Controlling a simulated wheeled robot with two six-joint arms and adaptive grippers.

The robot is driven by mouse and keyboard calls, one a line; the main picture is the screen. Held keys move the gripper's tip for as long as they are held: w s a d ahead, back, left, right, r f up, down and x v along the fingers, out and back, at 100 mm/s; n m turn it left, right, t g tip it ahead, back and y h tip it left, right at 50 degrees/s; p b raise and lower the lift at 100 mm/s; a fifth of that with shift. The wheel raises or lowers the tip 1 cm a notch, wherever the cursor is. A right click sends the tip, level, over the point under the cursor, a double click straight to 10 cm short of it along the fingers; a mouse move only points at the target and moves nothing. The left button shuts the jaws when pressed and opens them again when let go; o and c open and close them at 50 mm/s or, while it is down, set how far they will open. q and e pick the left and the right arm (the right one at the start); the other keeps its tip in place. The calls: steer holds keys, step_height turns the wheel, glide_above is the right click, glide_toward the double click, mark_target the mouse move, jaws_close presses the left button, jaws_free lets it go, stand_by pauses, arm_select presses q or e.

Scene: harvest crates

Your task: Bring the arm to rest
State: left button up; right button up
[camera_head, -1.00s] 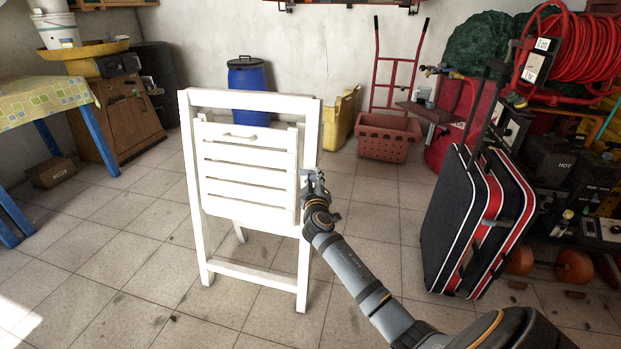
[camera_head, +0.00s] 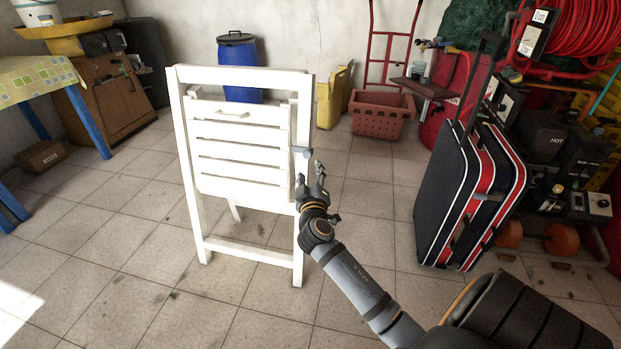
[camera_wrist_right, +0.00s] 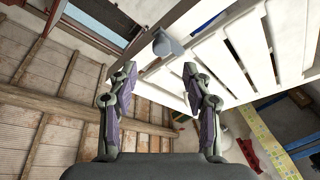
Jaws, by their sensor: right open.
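My right gripper (camera_head: 313,172) is in front of the right post of a white folding chair (camera_head: 240,138). In the right wrist view the two fingers of the right gripper (camera_wrist_right: 158,76) stand apart with nothing between them. A small grey rounded piece (camera_head: 301,152) shows by the chair's right post, just beyond the fingertips. My left gripper is not in view.
A black and red suitcase (camera_head: 440,205) stands upright right of my arm. A red crate (camera_head: 381,122), a blue barrel (camera_head: 238,70) and a yellow container (camera_head: 328,106) are behind the chair. The tiled floor (camera_head: 110,255) at left front is clear.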

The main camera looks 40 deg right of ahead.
steer(key=shift+v, duration=1.1)
